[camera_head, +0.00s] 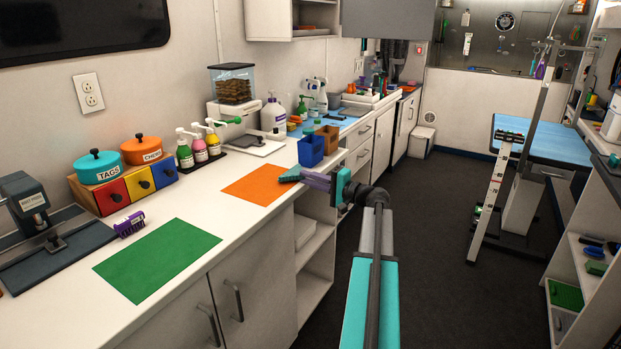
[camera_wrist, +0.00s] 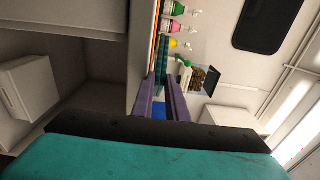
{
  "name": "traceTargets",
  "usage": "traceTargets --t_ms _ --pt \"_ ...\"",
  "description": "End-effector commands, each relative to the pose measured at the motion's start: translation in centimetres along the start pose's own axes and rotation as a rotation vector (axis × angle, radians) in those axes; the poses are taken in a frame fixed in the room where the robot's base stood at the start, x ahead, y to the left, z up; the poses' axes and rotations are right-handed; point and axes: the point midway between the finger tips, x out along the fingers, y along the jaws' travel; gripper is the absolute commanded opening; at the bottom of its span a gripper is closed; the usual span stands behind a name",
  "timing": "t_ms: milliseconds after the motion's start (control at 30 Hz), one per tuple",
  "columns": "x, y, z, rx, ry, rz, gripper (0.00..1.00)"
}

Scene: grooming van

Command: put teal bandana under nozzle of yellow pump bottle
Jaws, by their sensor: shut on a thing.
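My gripper (camera_head: 303,177) is over the counter's front edge, beside the orange mat, its purple fingers pointing left. It is shut on the teal bandana (camera_head: 289,174), a small folded piece at the fingertips. In the wrist view the bandana (camera_wrist: 168,68) shows between and beyond the fingers (camera_wrist: 162,82), partly hidden by them. The yellow pump bottle (camera_head: 213,142) stands at the right end of a row on the counter, back and left of my gripper, apart from it. Its white nozzle is at the top. The yellow bottle (camera_wrist: 174,44) also shows beyond my fingers in the wrist view.
A pink bottle (camera_head: 199,150) and a green bottle (camera_head: 184,154) stand beside the yellow one. An orange mat (camera_head: 255,186) lies bare on the counter. A blue bin (camera_head: 310,151) stands just behind my gripper. A scale (camera_head: 250,143) is further back.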

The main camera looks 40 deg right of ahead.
Motion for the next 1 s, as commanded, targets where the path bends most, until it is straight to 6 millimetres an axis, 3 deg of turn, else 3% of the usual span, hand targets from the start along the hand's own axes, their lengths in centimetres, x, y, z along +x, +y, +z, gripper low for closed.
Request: traceTargets --t_ms 33,67,167,633,1000 --pt "-0.1 1.0 0.2 0.000 -0.005 0.017 0.00" --pt "-0.1 1.0 0.2 0.000 -0.005 0.017 0.16" --pt "-0.1 1.1 0.2 0.001 -0.006 0.017 0.31" --pt "-1.0 1.2 0.3 0.003 -0.005 0.017 0.32" --pt "-6.0 0.8 0.2 0.002 0.001 0.009 0.35"
